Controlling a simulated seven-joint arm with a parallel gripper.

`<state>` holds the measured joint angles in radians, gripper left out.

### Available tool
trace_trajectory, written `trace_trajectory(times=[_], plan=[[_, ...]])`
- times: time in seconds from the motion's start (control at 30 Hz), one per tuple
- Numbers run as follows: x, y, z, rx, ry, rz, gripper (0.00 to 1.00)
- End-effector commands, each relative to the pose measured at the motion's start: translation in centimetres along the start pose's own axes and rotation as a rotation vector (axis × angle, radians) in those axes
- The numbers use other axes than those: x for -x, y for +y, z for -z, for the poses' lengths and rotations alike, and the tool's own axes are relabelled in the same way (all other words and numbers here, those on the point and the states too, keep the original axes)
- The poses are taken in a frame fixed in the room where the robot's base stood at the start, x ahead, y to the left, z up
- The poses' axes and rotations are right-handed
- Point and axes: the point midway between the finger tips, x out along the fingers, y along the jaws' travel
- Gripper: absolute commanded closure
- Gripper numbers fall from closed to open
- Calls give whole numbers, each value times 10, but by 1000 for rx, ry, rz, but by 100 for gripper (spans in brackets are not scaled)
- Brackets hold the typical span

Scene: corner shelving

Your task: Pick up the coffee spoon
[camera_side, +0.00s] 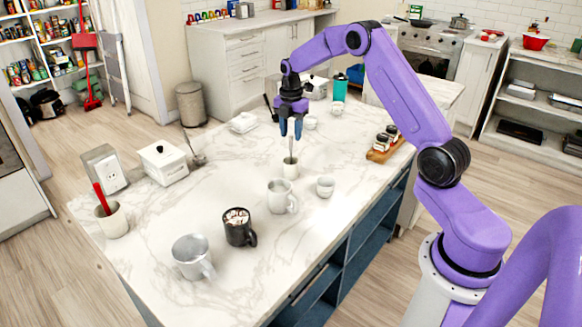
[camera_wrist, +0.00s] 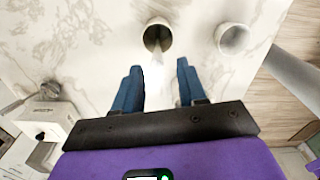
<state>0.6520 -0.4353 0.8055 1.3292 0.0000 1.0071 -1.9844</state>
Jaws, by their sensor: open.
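The coffee spoon (camera_side: 291,147) appears to be a thin grey handle standing upright in a small white cup (camera_side: 290,171) on the marble counter. My gripper (camera_side: 291,129) is open, pointing down just above the cup, with the top of the handle between or very near its blue fingers. In the wrist view, my open gripper (camera_wrist: 159,68) has the cup (camera_wrist: 157,38) just beyond its fingertips. A pale, blurred streak lies between the fingers and may be the spoon. The bowl of the spoon is hidden inside the cup.
Nearby stand a white mug (camera_side: 280,197), a small cup (camera_side: 325,186), a dark filled mug (camera_side: 239,228) and a grey-white mug (camera_side: 191,257). Counter left of the spoon cup is clear.

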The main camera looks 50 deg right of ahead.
Motion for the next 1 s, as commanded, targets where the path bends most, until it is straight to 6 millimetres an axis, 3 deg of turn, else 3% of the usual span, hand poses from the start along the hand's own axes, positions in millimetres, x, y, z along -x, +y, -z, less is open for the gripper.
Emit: trace_trajectory(times=[0.17,0.5,0.8,0.83,0.93,1.0], plan=[[-10,0,-1,-1,1,1,59],[-52,2,-4,-1,1,1,59],[-57,3,-4,-1,0,0,59],[-57,3,-4,-1,0,0,62],[-57,3,-4,-1,0,0,95],[-57,3,-4,-1,0,0,100]])
